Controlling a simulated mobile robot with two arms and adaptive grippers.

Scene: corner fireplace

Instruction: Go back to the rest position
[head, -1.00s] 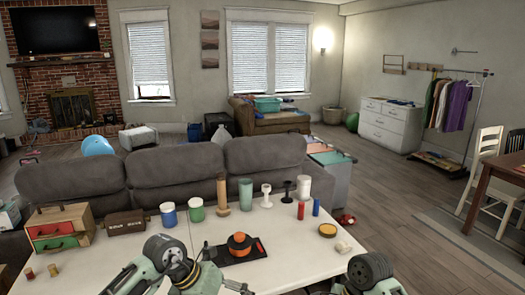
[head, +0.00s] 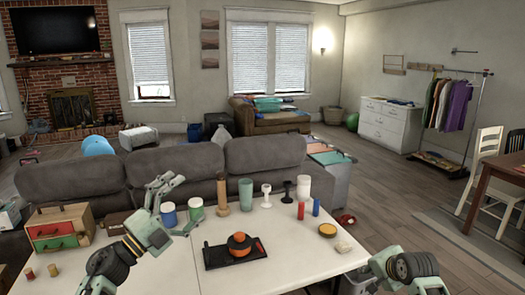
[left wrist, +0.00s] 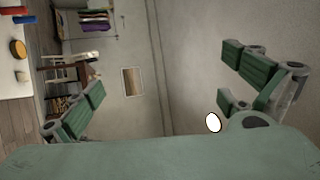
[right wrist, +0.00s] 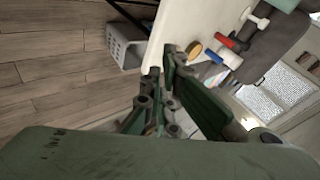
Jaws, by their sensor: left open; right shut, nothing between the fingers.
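My right gripper is low by the table's front right corner. Its fingers show close together in the right wrist view (right wrist: 172,65), with nothing between them. The right arm's wrist (head: 405,268) is at the bottom right of the head view.
A grey sofa (head: 190,165) stands behind.

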